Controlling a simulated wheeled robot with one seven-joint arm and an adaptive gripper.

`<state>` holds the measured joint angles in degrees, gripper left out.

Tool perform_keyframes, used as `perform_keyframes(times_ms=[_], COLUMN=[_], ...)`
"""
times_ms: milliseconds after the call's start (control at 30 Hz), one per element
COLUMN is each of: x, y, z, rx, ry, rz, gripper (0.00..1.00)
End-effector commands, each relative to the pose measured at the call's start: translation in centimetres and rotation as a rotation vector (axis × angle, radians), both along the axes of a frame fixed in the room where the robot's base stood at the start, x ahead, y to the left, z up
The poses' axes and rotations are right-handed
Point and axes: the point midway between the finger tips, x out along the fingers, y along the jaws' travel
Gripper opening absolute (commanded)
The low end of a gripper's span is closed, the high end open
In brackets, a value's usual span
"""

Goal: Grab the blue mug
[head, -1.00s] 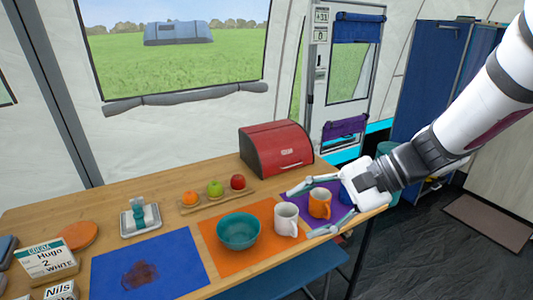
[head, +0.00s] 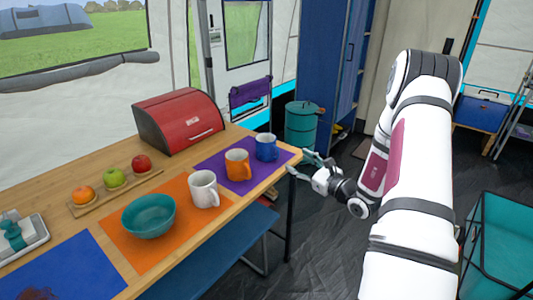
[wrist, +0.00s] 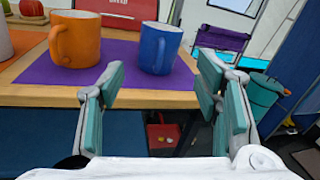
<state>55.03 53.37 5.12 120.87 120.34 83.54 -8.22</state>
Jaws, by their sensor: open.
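The blue mug (head: 266,147) stands upright on the purple mat (head: 226,173) near the right end of the table. In the wrist view the blue mug (wrist: 158,48) is ahead, between and beyond the fingers, with its handle toward me. My gripper (head: 305,165) is open and empty, just off the table's right end. In the wrist view my gripper (wrist: 160,98) has its teal-padded fingers apart, not touching the mug. The orange mug (wrist: 75,38) stands close to the left of the blue mug, on the same mat.
A white mug (head: 203,190) and a teal bowl (head: 148,216) are on the orange mat (head: 181,239). A red bread box (head: 178,121) stands behind. A fruit board (head: 118,192) lies left. A blue bench (head: 215,250) is below the table's front edge. A teal bin (head: 301,125) stands beyond.

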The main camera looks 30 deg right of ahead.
Motion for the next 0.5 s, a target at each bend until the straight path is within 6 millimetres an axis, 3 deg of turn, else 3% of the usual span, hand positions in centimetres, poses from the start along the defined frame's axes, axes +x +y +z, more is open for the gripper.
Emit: perform_keyframes(times_ms=[300,500], x=[5.8,7.2], y=[0.9,1.1], z=[0.0,0.0], rx=[-0.002,-0.001], ry=[0.000,0.001], rz=[0.005,0.005], gripper=[0.58,0.58])
